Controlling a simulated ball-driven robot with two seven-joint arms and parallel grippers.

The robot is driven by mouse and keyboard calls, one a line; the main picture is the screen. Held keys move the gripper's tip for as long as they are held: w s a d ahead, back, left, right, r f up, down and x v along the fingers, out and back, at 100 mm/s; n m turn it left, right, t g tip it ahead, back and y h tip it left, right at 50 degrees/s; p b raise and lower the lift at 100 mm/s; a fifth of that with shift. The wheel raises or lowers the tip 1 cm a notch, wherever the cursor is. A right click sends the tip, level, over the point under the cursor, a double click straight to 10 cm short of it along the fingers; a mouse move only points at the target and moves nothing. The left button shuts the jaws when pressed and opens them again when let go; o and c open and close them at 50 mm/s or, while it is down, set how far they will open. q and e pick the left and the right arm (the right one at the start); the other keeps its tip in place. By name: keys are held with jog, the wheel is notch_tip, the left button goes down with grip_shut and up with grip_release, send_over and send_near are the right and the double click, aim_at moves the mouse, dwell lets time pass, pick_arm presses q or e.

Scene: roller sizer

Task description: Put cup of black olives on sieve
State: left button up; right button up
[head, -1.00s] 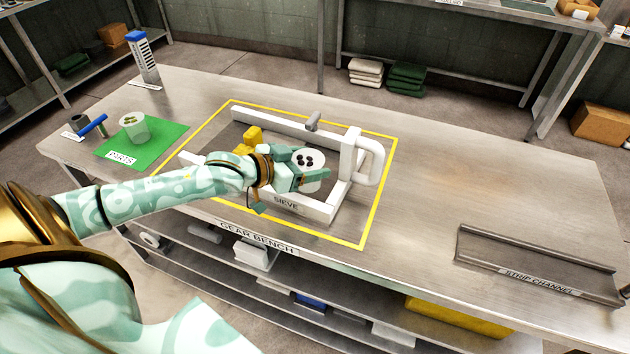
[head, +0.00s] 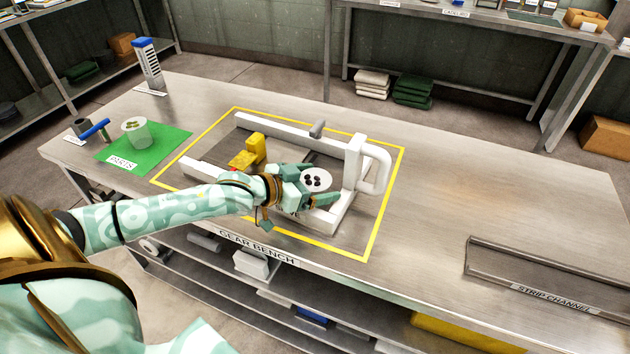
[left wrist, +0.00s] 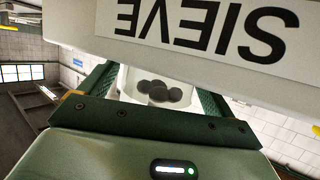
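The cup of black olives (head: 316,179) is a pale cup with several dark olives on top. It stands between the fingers of my left gripper (head: 311,186), which are closed against its sides. In the left wrist view the cup (left wrist: 158,88) shows between both fingers, partly hidden by the gripper body. The sieve (head: 356,165) is a white frame with a handle on its right, inside a yellow outline. The cup is over the right part of the sieve; I cannot tell whether its bottom touches. The SIEVE label (left wrist: 205,25) on the front rail is close to the wrist camera. My right gripper is out of view.
A yellow block (head: 257,147) is at the sieve's left part. A second cup (head: 135,132) with greenish contents stands on the green parts mat (head: 172,146). A blue-topped tower (head: 148,66) is behind it. The strip channel (head: 540,275) lies at right. The bench's right middle is clear.

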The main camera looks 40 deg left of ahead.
pick_arm(q)
jog(key=shift+r, duration=0.2)
jog(key=shift+s+a+r+p, duration=0.15)
jog(key=shift+s+p, duration=0.15)
jog(key=shift+s, duration=0.05)
jog(key=p+v, duration=0.5)
jog(key=v, duration=0.6)
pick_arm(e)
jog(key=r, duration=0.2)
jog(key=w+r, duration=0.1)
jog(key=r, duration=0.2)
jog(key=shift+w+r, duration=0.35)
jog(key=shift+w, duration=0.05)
pick_arm(q)
jog(key=shift+s+a, duration=0.15)
